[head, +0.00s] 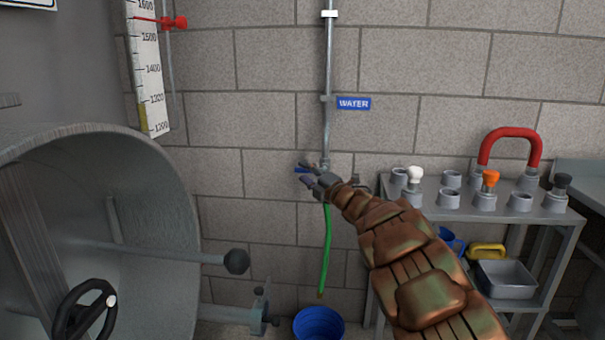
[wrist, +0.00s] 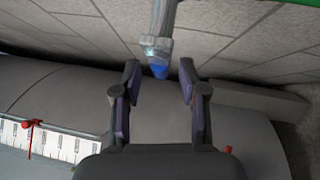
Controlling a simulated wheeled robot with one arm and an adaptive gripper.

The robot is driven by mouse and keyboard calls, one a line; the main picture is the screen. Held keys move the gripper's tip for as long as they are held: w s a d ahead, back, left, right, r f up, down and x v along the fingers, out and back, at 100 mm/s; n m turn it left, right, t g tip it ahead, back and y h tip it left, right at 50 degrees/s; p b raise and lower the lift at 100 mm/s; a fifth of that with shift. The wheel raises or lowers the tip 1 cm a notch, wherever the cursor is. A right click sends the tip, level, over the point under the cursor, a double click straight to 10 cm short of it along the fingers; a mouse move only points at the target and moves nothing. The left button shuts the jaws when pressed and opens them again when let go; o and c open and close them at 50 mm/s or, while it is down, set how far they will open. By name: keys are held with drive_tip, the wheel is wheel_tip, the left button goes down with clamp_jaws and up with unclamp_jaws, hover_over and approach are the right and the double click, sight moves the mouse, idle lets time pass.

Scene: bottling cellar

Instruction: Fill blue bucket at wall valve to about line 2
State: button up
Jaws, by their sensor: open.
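The blue bucket (head: 318,323) stands low by the wall, cut off by the bottom edge of the head view. Its lines and any water inside cannot be made out. A green hose (head: 326,250) hangs from the wall valve, its lower end just above the bucket. The valve's blue handle (head: 301,169) shows at the left of my gripper (head: 313,180). In the wrist view my gripper (wrist: 160,76) is open, with the blue handle (wrist: 160,71) between and just beyond its fingertips. Contact cannot be told. My gripper hides part of the valve.
A grey pipe (head: 328,60) with a WATER sign (head: 353,103) runs down the wall. A large round metal vessel (head: 150,230) stands at left, with a rod and knob (head: 236,262) reaching out. A trolley (head: 430,208) with fittings stands at right.

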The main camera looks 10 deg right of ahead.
drive_tip(key=shift+w+a, duration=0.25)
drive_tip(key=shift+w, duration=0.35)
drive_tip(key=shift+w+a+r, duration=0.15)
drive_tip(key=shift+w+a, duration=0.1)
drive_tip(key=shift+w, duration=0.1)
clamp_jaws()
